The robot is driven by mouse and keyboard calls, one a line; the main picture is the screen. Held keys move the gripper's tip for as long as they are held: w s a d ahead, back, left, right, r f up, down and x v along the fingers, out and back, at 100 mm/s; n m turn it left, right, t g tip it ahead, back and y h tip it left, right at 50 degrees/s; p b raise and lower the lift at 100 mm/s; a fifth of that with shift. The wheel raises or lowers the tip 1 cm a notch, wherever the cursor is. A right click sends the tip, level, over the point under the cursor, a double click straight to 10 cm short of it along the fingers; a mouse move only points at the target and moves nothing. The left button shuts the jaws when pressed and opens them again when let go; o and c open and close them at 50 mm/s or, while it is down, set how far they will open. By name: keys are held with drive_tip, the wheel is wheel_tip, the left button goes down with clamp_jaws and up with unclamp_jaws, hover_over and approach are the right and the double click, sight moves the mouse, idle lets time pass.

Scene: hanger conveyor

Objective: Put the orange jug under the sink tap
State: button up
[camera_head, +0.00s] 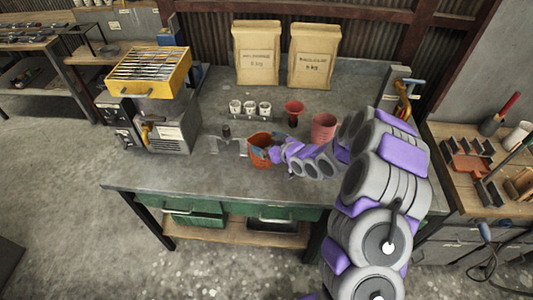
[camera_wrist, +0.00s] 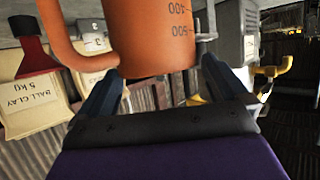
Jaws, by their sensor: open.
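The orange jug (camera_head: 259,152) stands near the front middle of the grey bench, with my gripper (camera_head: 272,153) right at its right side. My gripper's two jaws (camera_wrist: 160,95) are open, one on each side of the jug's near part. I cannot tell whether they touch it.
A pinkish-red pot (camera_head: 323,128), a red funnel-topped item (camera_head: 294,110) and white cups (camera_head: 250,107) stand behind the jug. A machine with a yellow tray (camera_head: 150,72) is at left. Paper bags (camera_head: 257,52) line the back. The bench's front left is clear.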

sight(257, 137)
drive_tip(key=shift+w+a+f, duration=0.35)
drive_tip(key=shift+w+f, duration=0.4)
drive_tip(key=shift+w, duration=0.1)
drive_tip(key=shift+w+f+b, duration=0.15)
drive_tip(key=shift+w+b, duration=0.2)
drive_tip(key=shift+w, duration=0.3)
drive_tip(key=shift+a, duration=0.5)
drive_tip(key=shift+c, duration=0.4)
drive_tip(key=shift+a+f, duration=0.1)
drive_tip(key=shift+a, duration=0.1)
drive_tip(key=c, duration=0.3)
drive_tip(key=shift+d, duration=0.55)
drive_tip(key=c, duration=0.6)
drive_tip(key=shift+a, duration=0.15)
drive_tip(key=shift+c, duration=0.9)
